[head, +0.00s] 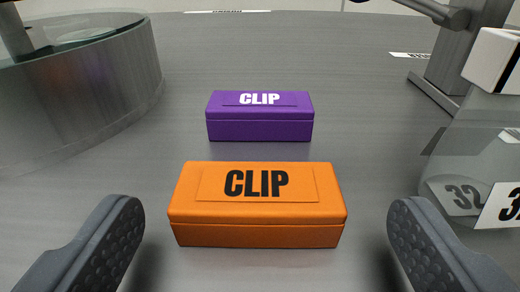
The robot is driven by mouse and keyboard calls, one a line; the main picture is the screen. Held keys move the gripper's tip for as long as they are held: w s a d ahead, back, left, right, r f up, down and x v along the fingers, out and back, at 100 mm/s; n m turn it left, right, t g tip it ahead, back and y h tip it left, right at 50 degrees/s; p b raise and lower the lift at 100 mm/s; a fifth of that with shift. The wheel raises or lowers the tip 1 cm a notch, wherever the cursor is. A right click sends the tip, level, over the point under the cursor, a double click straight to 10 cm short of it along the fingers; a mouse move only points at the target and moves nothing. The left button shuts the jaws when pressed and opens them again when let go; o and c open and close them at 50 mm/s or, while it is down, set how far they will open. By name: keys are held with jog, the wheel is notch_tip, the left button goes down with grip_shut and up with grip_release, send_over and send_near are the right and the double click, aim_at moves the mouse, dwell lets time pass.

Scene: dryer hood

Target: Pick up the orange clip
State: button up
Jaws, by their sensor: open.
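The orange clip (257,219) is a box-shaped block with black "CLIP" lettering on top. It lies on the grey metal surface in the near middle of the head view. My gripper (262,238) is open, with one dark padded finger to the left of the orange clip and one to the right. There is a gap between each finger and the clip's sides, and nothing is held.
A purple clip (259,116) lies just behind the orange one. A large round metal-walled vessel (90,95) stands at the left. A clear container with a "32" label (499,205) is at the right, near a metal stand (470,50). The grey surface (290,50) behind is mostly clear.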

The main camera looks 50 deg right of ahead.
aim_at(259, 168)
jog(key=shift+b+x, duration=0.95)
jog(key=shift+x, duration=1.9)
jog(key=shift+w+a+r, duration=0.1)
jog(key=shift+w+r, duration=0.05)
jog(key=shift+r, duration=0.05)
jog(key=c, duration=1)
